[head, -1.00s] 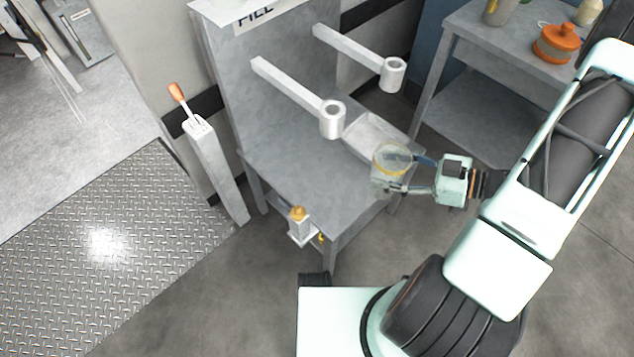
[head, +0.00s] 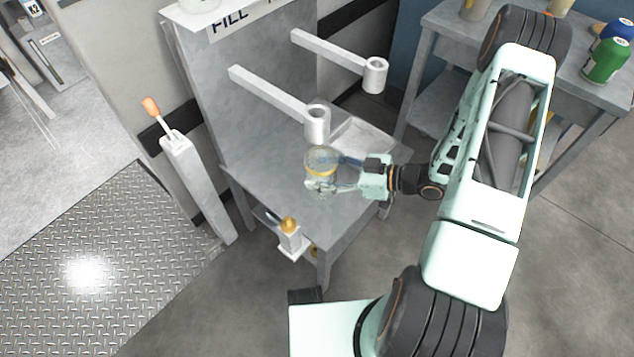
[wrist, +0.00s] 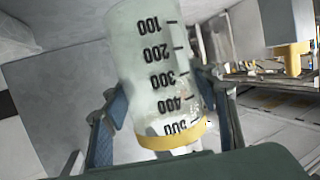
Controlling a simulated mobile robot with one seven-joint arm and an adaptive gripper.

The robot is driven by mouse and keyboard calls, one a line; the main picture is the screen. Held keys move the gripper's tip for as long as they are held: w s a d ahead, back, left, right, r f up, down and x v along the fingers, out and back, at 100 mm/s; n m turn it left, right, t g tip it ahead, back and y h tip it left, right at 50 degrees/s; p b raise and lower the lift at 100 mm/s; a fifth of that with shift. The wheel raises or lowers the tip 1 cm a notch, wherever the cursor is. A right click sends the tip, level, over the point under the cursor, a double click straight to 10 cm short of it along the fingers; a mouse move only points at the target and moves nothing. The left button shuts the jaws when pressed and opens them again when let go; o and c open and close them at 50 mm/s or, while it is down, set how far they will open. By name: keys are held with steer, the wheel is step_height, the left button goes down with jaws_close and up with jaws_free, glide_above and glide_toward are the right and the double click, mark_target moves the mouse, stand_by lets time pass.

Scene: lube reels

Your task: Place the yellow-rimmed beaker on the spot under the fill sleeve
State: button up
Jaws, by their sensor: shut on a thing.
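The beaker (head: 320,172) is clear with a yellow rim and sits between the fingers of my gripper (head: 338,177). In the wrist view the beaker (wrist: 160,70) shows a graduated scale, with its yellow band close to my palm and a blue-padded finger on each side. My gripper is shut on it. In the head view the beaker is over the grey metal bench (head: 268,160), just in front of and below the nearer sleeve (head: 317,124). A second sleeve (head: 375,75) is farther back on its own arm. I cannot tell whether the beaker touches the bench.
A shallow tray (head: 362,138) is set in the bench behind my gripper. A lever post (head: 196,185) stands left of the bench. A small post with an orange knob (head: 289,238) is at its front. A side table (head: 437,22) holds bottles at the right.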

steer(key=shift+w+a+f, duration=0.2)
steer(key=shift+a+f, duration=0.1)
steer(key=shift+f, duration=0.15)
steer(key=shift+w+a+f+b, duration=0.15)
steer(key=shift+f+b, duration=0.2)
steer(key=shift+f, duration=0.55)
steer(key=shift+a+f+b, duration=0.1)
steer(key=shift+f+b, duration=0.25)
steer(key=shift+f, duration=0.55)
steer(key=shift+f, duration=0.2)
steer(key=o, duration=1.2)
steer(key=shift+c, duration=0.2)
steer(key=shift+r, duration=0.15)
steer(key=shift+d+r, duration=0.1)
steer(key=shift+r, duration=0.1)
steer(key=p+v, duration=0.2)
steer(key=v, duration=0.9)
steer(key=shift+s+d, duration=0.2)
steer(key=shift+d, duration=0.15)
